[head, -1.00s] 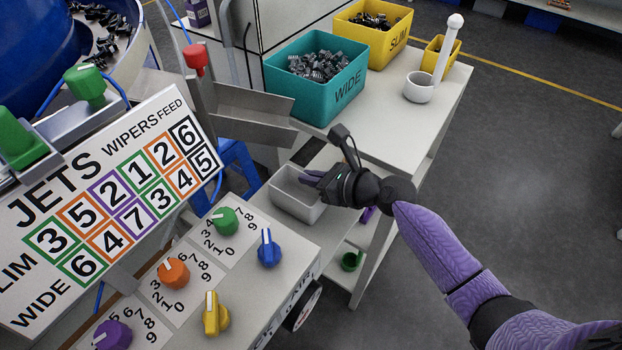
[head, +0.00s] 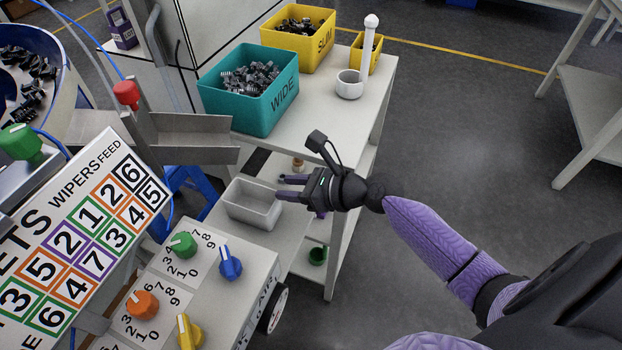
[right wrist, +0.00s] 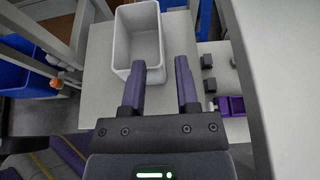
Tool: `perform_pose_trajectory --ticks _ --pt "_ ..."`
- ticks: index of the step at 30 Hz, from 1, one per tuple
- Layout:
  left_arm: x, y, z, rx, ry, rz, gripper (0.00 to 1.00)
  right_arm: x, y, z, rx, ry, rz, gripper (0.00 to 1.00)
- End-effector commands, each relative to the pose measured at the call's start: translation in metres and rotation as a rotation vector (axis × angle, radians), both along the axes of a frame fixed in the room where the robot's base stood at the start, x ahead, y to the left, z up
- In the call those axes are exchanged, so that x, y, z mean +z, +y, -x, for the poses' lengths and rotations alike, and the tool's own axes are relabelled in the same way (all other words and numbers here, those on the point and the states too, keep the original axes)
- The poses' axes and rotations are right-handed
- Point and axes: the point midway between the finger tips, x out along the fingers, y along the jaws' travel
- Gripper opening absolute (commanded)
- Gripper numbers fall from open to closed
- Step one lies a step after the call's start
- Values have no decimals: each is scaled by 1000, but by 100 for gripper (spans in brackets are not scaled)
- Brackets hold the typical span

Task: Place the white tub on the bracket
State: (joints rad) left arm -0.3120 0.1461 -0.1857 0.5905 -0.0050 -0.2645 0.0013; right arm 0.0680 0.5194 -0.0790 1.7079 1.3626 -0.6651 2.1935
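The white tub (head: 237,212), an open box that looks pale grey, stands upright on a light shelf between the number panel and the white table. It also shows at the top of the right wrist view (right wrist: 121,48). My right gripper (head: 284,187) is at the tub's right end in the head view, its fingers apart and empty. In the right wrist view the fingers (right wrist: 160,65) appear on either side of the line of the tub's right wall; I cannot tell their height or any contact. I cannot clearly identify the bracket. My left gripper is out of view.
A teal WIDE bin (head: 235,112) and a yellow SLIM bin (head: 298,48) with black parts stand on the white table (head: 325,105). A metal chute (head: 190,130) is behind the tub. The knob panel (head: 215,275) is in front.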

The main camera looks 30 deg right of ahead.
Motion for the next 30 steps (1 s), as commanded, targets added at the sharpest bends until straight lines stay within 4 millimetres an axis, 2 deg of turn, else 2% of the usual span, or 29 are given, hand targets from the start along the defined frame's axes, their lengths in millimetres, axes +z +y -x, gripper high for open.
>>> perform_pose_trajectory --ticks 1,6,14,16,17,19,20,21,22,23,24,26,27,30 --pt "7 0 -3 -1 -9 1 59 8 -6 8 -1 1 2 39" --pt "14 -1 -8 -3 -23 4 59 17 -23 30 0 1 1 39" --pt "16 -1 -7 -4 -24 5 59 19 -30 38 0 -1 3 39" --pt "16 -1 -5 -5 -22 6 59 4 -34 40 -2 -1 63 39" --pt "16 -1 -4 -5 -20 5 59 -10 -39 43 1 0 124 39" --pt "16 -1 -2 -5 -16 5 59 -62 -54 59 38 6 362 39" --pt "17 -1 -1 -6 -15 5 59 -91 -62 72 82 15 496 39" --pt "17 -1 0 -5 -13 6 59 -130 -71 95 175 33 688 39" --pt "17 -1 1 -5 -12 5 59 -158 -76 116 273 44 830 39" --pt "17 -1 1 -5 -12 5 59 -183 -80 139 389 53 963 39" --pt "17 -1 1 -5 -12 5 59 -214 -82 174 578 59 1123 39" --pt "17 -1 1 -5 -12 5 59 -252 -82 230 917 42 1314 39" --pt "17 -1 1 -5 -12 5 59 -271 -79 268 1164 4 1401 39" --pt "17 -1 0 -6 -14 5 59 -298 -66 352 1754 -177 1469 39"
